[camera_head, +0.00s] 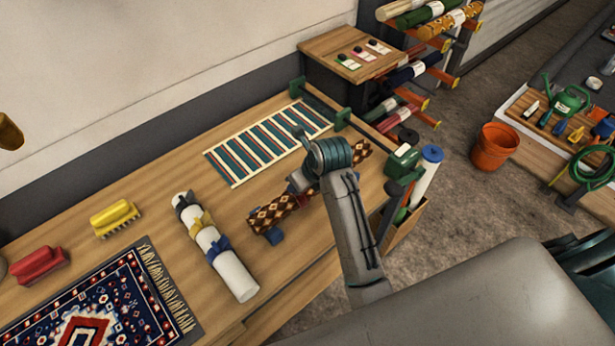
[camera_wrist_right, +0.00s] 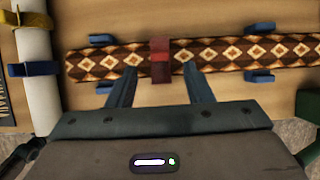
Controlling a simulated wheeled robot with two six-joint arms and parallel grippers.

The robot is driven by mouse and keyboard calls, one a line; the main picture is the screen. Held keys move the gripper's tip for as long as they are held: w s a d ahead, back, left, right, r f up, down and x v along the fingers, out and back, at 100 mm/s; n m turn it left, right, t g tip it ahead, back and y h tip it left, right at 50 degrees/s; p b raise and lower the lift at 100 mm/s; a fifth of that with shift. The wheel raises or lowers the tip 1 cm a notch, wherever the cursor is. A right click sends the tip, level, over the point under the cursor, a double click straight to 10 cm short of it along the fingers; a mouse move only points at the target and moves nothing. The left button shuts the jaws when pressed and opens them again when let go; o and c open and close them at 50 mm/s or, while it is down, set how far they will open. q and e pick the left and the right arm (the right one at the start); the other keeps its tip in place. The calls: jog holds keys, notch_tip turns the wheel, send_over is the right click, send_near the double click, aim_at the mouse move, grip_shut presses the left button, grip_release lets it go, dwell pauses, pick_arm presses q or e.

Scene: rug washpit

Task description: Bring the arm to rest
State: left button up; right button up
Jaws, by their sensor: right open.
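My right gripper (camera_wrist_right: 160,70) is open, its two dark fingers apart in the right wrist view. In the head view my right arm reaches from the lower right over the wooden bench (camera_head: 290,268). A brown diamond-patterned roll (camera_wrist_right: 220,60) with a red band (camera_wrist_right: 160,50) lies across in front of the fingers. The band lies between the fingertips' lines; I cannot tell the exact gap to the roll. In the head view the patterned roll (camera_head: 268,222) is partly hidden by my arm.
Blue holders (camera_wrist_right: 260,77) flank the patterned roll. A white roll (camera_head: 225,262) with yellow and blue straps lies left of it. A striped rug (camera_head: 265,143), brushes (camera_head: 116,217) and a fringed rug (camera_head: 100,310) are also on the bench. Racked rolls (camera_head: 410,72) stand behind.

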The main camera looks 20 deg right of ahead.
jog(key=b+v, duration=0.1)
jog(key=v, duration=0.5)
jog(key=s+d+f+n+h, duration=0.1)
jog(key=s+d+f+n, duration=0.2)
jog(key=s+n, duration=0.65)
jog(key=s+d+f+n+g+h, duration=0.1)
jog(key=s+d+f+n, duration=0.25)
jog(key=s+n, duration=0.6)
jog(key=s+d+f+n+h, duration=0.1)
jog(key=s+d+f+n, duration=0.15)
jog(key=s+n, duration=0.75)
jog(key=w+d+f+n+g+b, duration=0.1)
jog(key=w+f+n+b, duration=0.15)
jog(key=f, duration=1.55)
jog(key=w+d+f+n+g+b, duration=0.1)
jog(key=w+f+b, duration=0.15)
jog(key=f, duration=1.55)
jog(key=s+f+b, duration=0.3)
jog(key=s+f, duration=0.7)
jog(key=f, duration=0.2)
jog(key=s+d+f+b, duration=0.1)
jog(key=s+f+b, duration=0.1)
jog(key=s+f, duration=0.8)
notch_tip(320, 180, down, 3)
jog(key=shift+d+f+g+b, duration=0.1)
jog(key=shift+d+g+b, duration=0.25)
jog(key=shift+g+b, duration=0.05)
